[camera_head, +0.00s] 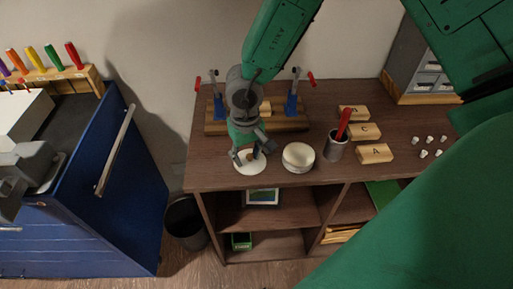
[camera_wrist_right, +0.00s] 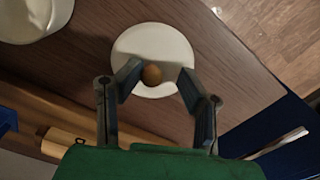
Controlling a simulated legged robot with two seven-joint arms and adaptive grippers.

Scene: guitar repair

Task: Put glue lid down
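The glue lid (camera_head: 249,167) is a flat white disc lying on the brown tabletop near its front left edge. In the right wrist view the lid (camera_wrist_right: 160,40) has a round brown knob (camera_wrist_right: 152,74) at its middle. My right gripper (camera_head: 251,158) points down over the lid, its fingertips on either side of the knob. The fingers (camera_wrist_right: 158,82) stand apart, with a gap showing beside the knob. The white glue pot (camera_head: 299,158) stands just right of the lid. It is partly in view in the right wrist view (camera_wrist_right: 35,15). My left gripper is not in view.
Behind my right gripper is a wooden stand with blue and red clamps (camera_head: 293,104). A grey cup (camera_head: 335,148) with a red-handled tool and lettered wooden blocks (camera_head: 374,153) are to the right. A blue cabinet (camera_head: 108,190) stands left, across a gap.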

